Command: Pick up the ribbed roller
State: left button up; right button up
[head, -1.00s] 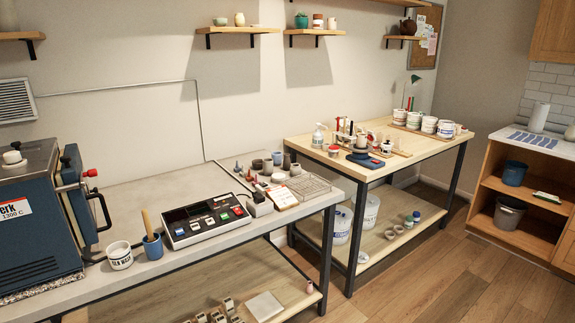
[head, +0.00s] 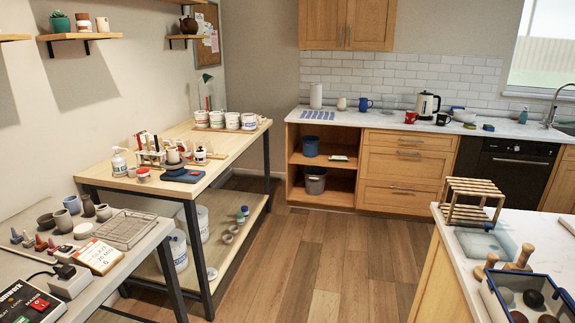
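I cannot make out the ribbed roller for certain in the head view. On the white-topped counter at the right, small wooden pieces with rounded ends (head: 521,258) stand behind a blue-rimmed bin (head: 491,299). Another wooden piece (head: 568,224) is cut off by the right edge. Whether any of these is the roller, I cannot tell. Neither of my grippers is in view.
A slatted wooden rack (head: 472,190) stands on the right counter (head: 453,238). A wooden workbench (head: 235,138) with jars and tools stands left of centre, and a grey bench (head: 140,248) at front left. Open wooden floor (head: 325,250) lies between them and the right counter.

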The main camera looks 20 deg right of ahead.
aim_at(521, 265)
jog(key=i+z, duration=0.15)
jog(key=z, duration=0.35)
jog(key=i+z, duration=0.1)
jog(key=z, duration=0.4)
jog(key=i+j+z, duration=0.1)
jog(key=z, duration=0.4)
jog(key=i+j+z, duration=0.15)
jog(key=z, duration=0.3)
jog(key=i+j+z, duration=0.1)
jog(key=z, duration=0.4)
jog(key=j+z, duration=0.25)
jog(key=z, duration=0.25)
jog(key=i+j+z, duration=0.2)
jog(key=z, duration=0.25)
jog(key=i+j+z, duration=0.3)
jog(key=z, duration=0.15)
jog(key=i+j+z, duration=0.3)
jog(key=z, duration=0.15)
jog(key=j, duration=0.1)
